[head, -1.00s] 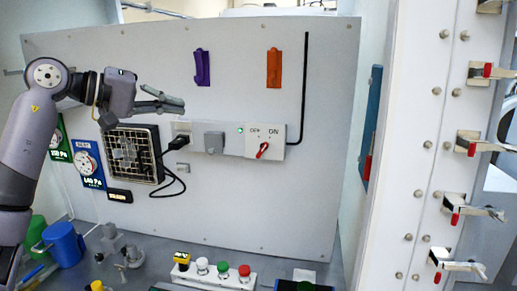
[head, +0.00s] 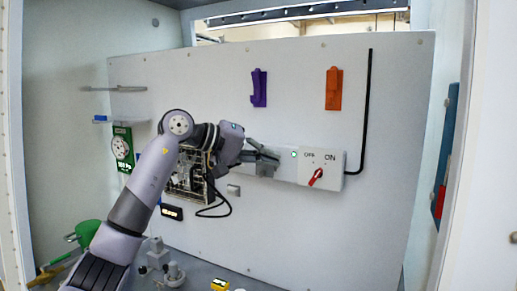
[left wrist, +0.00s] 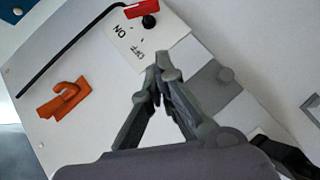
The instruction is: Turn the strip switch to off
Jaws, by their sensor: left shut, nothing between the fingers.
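The strip switch is a red knob (head: 315,177) on a white power strip (head: 332,183) on the back panel. My right gripper is not in view.
A purple hook (head: 259,88) and an orange hook (head: 334,89) are on the panel above the strip. A black cable (head: 366,110) runs up right of the switch. A green container (head: 89,232) stands lower left.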

